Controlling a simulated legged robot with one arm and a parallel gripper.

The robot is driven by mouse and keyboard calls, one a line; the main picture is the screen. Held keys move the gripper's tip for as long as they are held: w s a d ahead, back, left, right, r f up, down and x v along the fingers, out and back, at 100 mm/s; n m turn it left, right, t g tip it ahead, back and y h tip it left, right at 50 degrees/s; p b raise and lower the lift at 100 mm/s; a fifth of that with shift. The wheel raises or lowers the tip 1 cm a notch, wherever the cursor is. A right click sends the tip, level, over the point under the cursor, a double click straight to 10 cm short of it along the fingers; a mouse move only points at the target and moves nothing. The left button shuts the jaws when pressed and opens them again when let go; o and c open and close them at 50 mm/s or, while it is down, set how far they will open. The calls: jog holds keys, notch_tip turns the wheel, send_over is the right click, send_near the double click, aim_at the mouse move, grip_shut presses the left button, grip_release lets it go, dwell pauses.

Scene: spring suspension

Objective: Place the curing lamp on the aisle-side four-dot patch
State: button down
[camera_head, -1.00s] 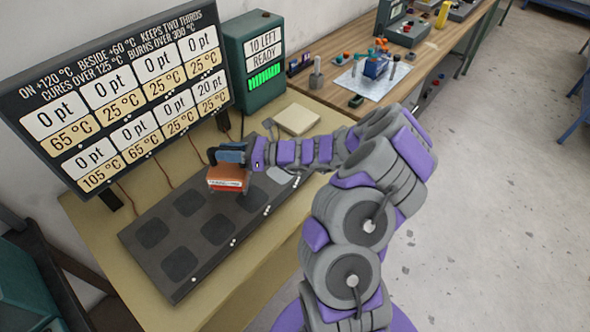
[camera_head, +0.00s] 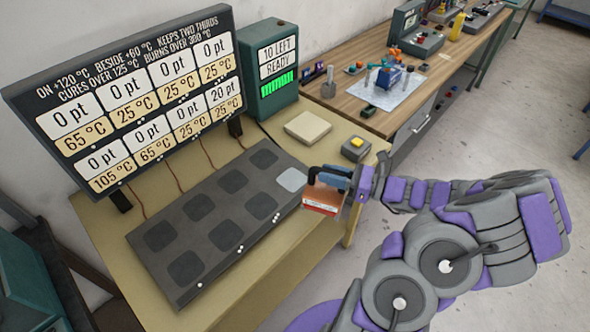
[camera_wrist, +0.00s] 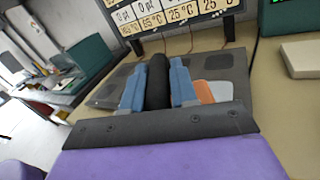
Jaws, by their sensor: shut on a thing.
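My gripper (camera_head: 335,178) is shut on the curing lamp (camera_head: 322,198), an orange-red block with a pale label. In the wrist view, a black handle (camera_wrist: 158,82) stands between the blue fingers, with some orange of the lamp beside it. The lamp is beside the right end of the dark patch board (camera_head: 150,205); I cannot tell its exact height. The board has two rows of patches. The near, aisle-side row ends in a pale grey patch (camera_head: 291,180). One, two and three white dots show along the near edge; the dots beside the pale patch are hidden by lamp and gripper.
A display (camera_head: 130,95) stands behind the board, with a green box (camera_head: 270,70) reading "10 LEFT READY". A wooden bench (camera_head: 410,85) is beyond; open floor lies right.

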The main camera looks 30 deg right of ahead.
jog(key=w+a+f+b, duration=0.1)
jog(key=w+f+b, duration=0.1)
jog(key=w, duration=0.5)
jog(key=w+a+f+b, duration=0.2)
jog(key=w+f+b, duration=0.1)
jog(key=w, duration=0.5)
jog(key=c, duration=0.9)
grip_release()
jog(key=shift+c, duration=0.2)
jog(key=shift+o, duration=0.3)
jog(key=shift+d, duration=0.1)
